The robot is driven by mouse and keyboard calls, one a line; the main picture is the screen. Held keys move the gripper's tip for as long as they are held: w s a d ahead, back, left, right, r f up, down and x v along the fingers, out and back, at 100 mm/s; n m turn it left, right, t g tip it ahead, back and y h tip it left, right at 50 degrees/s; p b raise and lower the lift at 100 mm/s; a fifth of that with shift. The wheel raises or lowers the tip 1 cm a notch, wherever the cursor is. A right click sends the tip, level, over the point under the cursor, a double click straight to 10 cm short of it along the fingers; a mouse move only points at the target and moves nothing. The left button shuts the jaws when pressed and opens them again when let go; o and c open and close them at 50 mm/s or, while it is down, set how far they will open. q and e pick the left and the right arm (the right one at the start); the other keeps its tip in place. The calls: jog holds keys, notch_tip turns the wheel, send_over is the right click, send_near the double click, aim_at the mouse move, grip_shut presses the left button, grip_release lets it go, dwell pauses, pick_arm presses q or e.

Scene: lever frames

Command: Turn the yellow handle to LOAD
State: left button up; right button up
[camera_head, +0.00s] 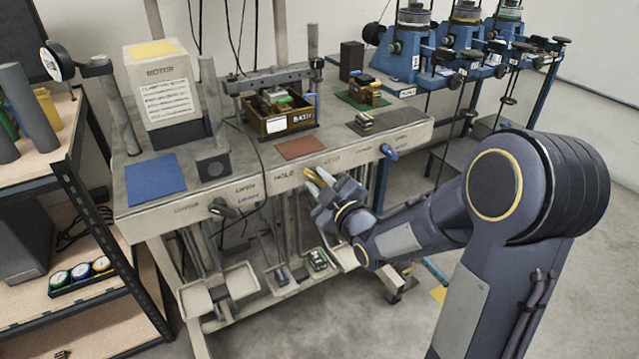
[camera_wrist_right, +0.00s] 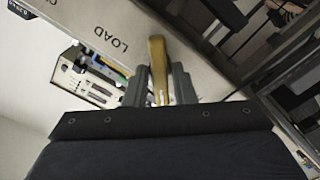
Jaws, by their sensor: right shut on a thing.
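The yellow handle (camera_head: 313,182) is on the front face of the grey bench, to the right of the printed word HOLD (camera_head: 286,174). My right gripper (camera_head: 326,187) is at the handle, its fingers partly hidden in the head view. In the right wrist view, the yellow handle (camera_wrist_right: 157,58) stands between the two grey fingers of my right gripper (camera_wrist_right: 159,88), which is shut on it. The printed word LOAD (camera_wrist_right: 111,40) is on the panel to the left of the handle there. My left gripper is not in view.
A black handle (camera_head: 222,208) and a blue handle (camera_head: 389,151) are on the same front face, left and right of the yellow one. A box marked MOTOR (camera_head: 163,92) and a brown bin (camera_head: 262,124) stand on the bench. White trays (camera_head: 238,281) hang below.

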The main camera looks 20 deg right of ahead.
jog(key=shift+f+m+b, duration=0.15)
jog(key=shift+m+b, duration=0.35)
jog(key=shift+b, duration=0.15)
jog(key=m+b, duration=1.4)
jog(key=b, duration=0.1)
jog(key=shift+d+f+b, duration=0.1)
jog(key=shift+b, duration=0.2)
jog(key=shift+m+b, duration=1.2)
jog(key=shift+m, duration=0.1)
jog(key=o, duration=0.8)
jog(key=shift+r, duration=0.2)
